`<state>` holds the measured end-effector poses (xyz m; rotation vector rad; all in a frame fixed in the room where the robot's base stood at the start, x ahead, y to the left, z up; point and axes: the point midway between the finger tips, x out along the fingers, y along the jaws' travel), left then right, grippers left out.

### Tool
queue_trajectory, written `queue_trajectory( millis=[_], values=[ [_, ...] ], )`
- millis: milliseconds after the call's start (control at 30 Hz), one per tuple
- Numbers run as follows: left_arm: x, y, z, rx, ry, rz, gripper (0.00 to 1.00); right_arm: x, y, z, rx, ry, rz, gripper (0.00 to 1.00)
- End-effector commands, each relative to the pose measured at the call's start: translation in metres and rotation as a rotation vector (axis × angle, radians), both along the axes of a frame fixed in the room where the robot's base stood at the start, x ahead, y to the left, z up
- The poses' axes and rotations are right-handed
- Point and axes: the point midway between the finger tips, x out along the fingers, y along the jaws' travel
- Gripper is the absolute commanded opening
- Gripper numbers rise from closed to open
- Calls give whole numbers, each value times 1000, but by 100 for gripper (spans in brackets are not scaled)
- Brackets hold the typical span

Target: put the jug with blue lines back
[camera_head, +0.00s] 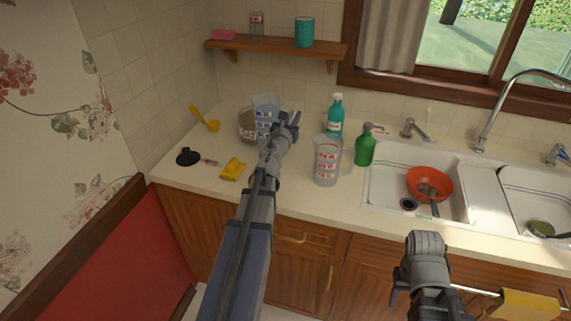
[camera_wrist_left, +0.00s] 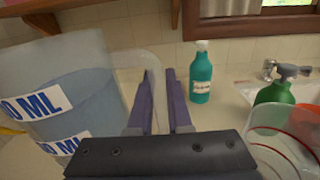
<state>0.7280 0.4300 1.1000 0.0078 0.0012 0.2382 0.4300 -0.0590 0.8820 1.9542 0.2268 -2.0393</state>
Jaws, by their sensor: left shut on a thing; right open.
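The jug with blue lines (camera_head: 266,104) is clear, with blue-printed labels, and appears upright at the back of the counter. My left gripper (camera_head: 289,124) is at its right side, shut on its clear handle. The jug fills the left of the left wrist view (camera_wrist_left: 55,92), with the handle between the fingers (camera_wrist_left: 160,100). I cannot tell whether its base touches the counter. My right gripper (camera_head: 424,278) is open, low in front of the cabinets and away from the jug.
A jug with red lines (camera_head: 326,163), green soap bottle (camera_head: 365,150) and teal bottle (camera_head: 335,117) stand to the right. An oats jar (camera_head: 247,124) stands close at left. A wall shelf (camera_head: 275,47) is above. A yellow cloth (camera_head: 232,170) lies in front.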

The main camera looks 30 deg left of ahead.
Motion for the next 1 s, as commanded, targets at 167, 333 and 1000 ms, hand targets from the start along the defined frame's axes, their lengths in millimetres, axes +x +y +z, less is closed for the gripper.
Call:
queue_trajectory(
  millis=[167,333,1000],
  values=[
    [15,-22,2,24,6,-4,0,0,0,2,0,0,0,50],
    [14,-20,-3,24,6,-2,0,0,0,-3,0,0,0,50],
    [14,-21,-61,24,6,-2,0,0,0,-61,0,0,0,50]
  ],
)
